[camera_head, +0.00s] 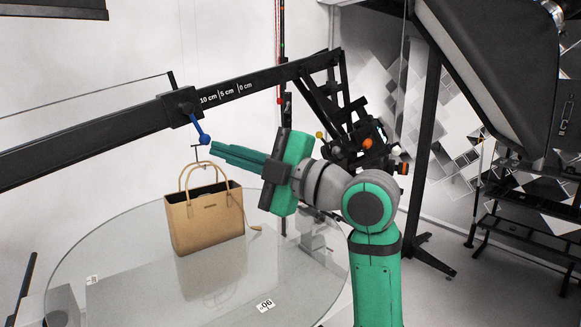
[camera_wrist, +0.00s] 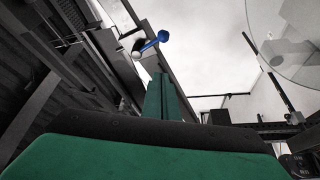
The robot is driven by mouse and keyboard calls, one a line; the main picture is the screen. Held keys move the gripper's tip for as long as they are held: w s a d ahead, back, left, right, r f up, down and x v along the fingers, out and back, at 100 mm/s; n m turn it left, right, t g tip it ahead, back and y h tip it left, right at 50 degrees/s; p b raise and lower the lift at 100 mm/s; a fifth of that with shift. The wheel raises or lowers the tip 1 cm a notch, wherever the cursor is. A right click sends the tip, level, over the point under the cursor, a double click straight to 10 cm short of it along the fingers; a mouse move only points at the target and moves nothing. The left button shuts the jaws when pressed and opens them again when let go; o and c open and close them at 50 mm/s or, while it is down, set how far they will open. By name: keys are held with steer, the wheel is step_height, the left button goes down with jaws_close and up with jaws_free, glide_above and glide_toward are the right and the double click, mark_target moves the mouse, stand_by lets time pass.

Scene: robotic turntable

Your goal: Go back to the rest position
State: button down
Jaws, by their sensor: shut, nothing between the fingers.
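My gripper (camera_head: 238,157) is green and shut, with nothing between its fingers. In the head view it points left, above and to the right of the tan handbag (camera_head: 206,222). Its fingertips are close to a blue lever (camera_head: 200,131) with a ball end, which hangs from the black boom; whether they touch is unclear. In the wrist view the green fingers (camera_wrist: 165,98) are together, and the blue lever (camera_wrist: 150,43) shows just beyond them. The bag stands upright on the glass turntable (camera_head: 130,277), its handles near a thin hook under the boom.
The black boom (camera_head: 130,122) with a centimetre scale crosses above the turntable. A black rig with colored knobs (camera_head: 367,144) stands behind my arm. A large dark lamp panel (camera_head: 490,70) hangs at the upper right. The front of the glass is mostly clear, with small printed labels.

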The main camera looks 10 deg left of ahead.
steer(key=w+d+f+m+t+h, duration=0.1)
steer(key=w+d+f+m+t, duration=0.15)
steer(key=f+m, duration=0.4)
steer(key=w+d+f+m+t+h, duration=0.1)
steer(key=w+f+m+t+h, duration=0.2)
steer(key=f, duration=0.7)
steer(key=w+d+f+m+t, duration=0.25)
steer(key=f+m+t, duration=0.2)
steer(key=f, duration=0.35)
steer(key=s+d+f+m+t+h, duration=0.1)
steer(key=s+d+f+m+h, duration=0.15)
steer(key=f, duration=0.45)
steer(key=s+d+f+m+t+h, duration=0.1)
steer(key=f+m+h, duration=0.25)
steer(key=f, duration=0.35)
steer(key=s+d+f+m+h, duration=0.2)
steer(key=f+m, duration=0.2)
steer(key=f, duration=0.4)
steer(key=s+d+f+m+h, duration=0.2)
steer(key=s+d+f+h, duration=0.1)
steer(key=s+f, duration=0.55)
steer(key=s+d+f+m+h, duration=0.3)
steer(key=s+f, duration=0.4)
steer(key=s, duration=0.3)
steer(key=s+d+g, duration=0.2)
steer(key=s, duration=2)
steer(key=shift+s+d+r+h, duration=0.3)
steer(key=shift+d+r+h, duration=0.05)
steer(key=shift+h, duration=0.05)
